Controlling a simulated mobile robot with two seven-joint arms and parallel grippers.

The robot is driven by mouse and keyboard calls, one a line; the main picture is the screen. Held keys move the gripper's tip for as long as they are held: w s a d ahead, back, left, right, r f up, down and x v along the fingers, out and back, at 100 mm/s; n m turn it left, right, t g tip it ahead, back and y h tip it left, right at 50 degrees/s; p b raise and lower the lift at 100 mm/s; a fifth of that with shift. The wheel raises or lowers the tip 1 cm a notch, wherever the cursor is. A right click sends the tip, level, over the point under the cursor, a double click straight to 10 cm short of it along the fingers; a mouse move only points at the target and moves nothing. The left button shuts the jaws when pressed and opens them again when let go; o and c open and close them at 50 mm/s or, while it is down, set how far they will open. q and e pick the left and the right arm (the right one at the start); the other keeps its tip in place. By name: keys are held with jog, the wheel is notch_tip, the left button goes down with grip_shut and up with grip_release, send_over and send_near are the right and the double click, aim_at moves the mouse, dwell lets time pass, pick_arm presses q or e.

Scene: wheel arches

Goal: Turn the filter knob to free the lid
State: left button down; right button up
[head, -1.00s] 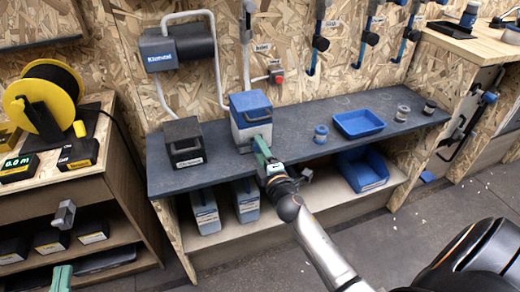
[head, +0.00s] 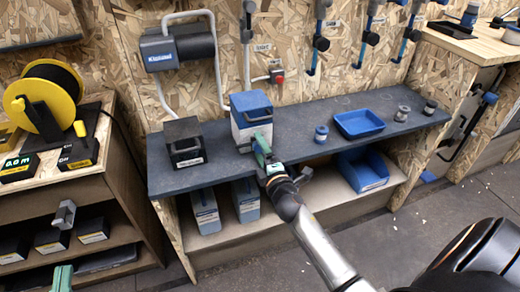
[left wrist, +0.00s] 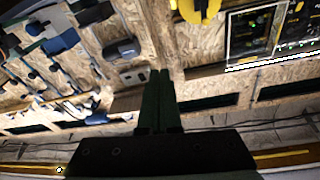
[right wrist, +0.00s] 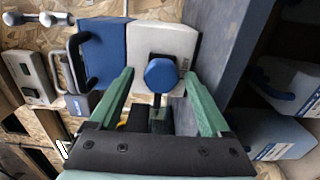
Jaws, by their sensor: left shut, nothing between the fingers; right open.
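The filter box with a white body (head: 243,136) and a blue lid (head: 250,100) stands on the dark bench. In the right wrist view its lid (right wrist: 103,45) has a dark handle, and a round blue knob (right wrist: 160,74) sticks out of the white front (right wrist: 165,38). My right gripper (right wrist: 159,80) is open, its green fingers on either side of the knob; I cannot tell whether they touch it. In the head view this gripper (head: 260,146) hides the knob. My left gripper (head: 62,278) is low at the left edge, shut and empty; it also shows in the left wrist view (left wrist: 160,75).
A black box (head: 184,142) stands left of the filter box on the bench (head: 290,150). A blue tray (head: 360,122) and small round parts (head: 321,133) are to the right. Grey containers (head: 205,210) and a blue bin (head: 363,170) sit below. A yellow reel (head: 42,92) is at left.

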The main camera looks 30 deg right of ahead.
jog(key=shift+s+a+f, duration=0.1)
jog(key=shift+s+a, duration=0.05)
jog(key=shift+s, duration=0.45)
pick_arm(q)
jog(key=shift+s+d+r+m+t+h+b, duration=0.1)
jog(key=shift+r+m+t+h, duration=0.15)
jog(key=shift+r, duration=0.4)
jog(key=shift+s+r+m+t+h+b, duration=0.15)
jog(key=shift+r+t, duration=0.05)
jog(key=shift+r, duration=0.45)
jog(key=shift+s+d+r+m+t+h+b, duration=0.1)
jog(key=shift+r+m+t+h, duration=0.15)
jog(key=shift+r, duration=0.4)
pick_arm(e)
jog(key=v, duration=1.1)
jog(key=shift+s+a, duration=0.15)
